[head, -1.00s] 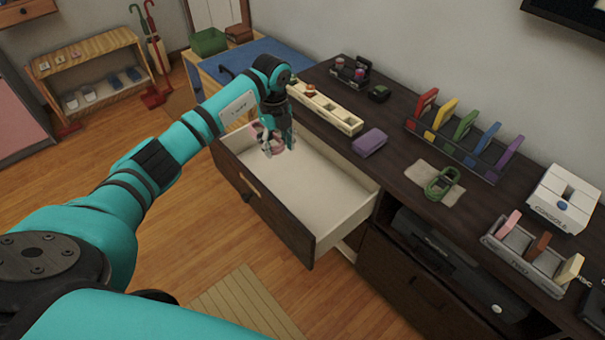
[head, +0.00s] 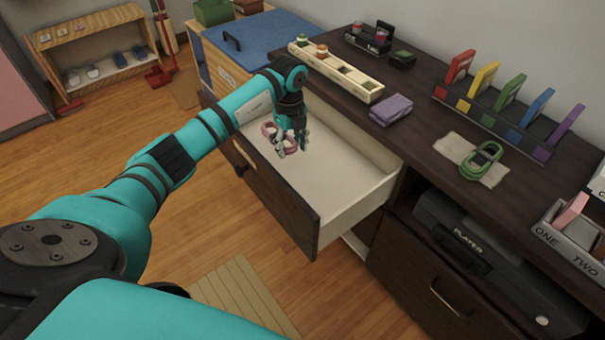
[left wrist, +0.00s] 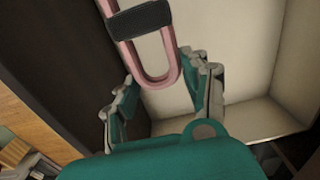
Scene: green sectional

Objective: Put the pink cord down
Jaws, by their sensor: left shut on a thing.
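My left gripper (head: 293,146) is inside the open drawer (head: 345,190), toward its left end. It is shut on the pink cord (head: 268,131), a loop that shows just left of the fingers. In the left wrist view the pink cord (left wrist: 172,62) runs as a long loop with a dark band across it, its rounded end between the two fingers (left wrist: 165,95). The pale drawer floor lies behind it. I cannot tell whether the cord touches the floor. My right gripper is not in view.
The drawer is otherwise bare, with free room to the right. On the dark cabinet top are a cream tray (head: 372,91), a purple item (head: 391,109), a green cord (head: 481,160) on a cloth, and a colored rack (head: 500,122). A black player (head: 470,240) sits in the shelf below.

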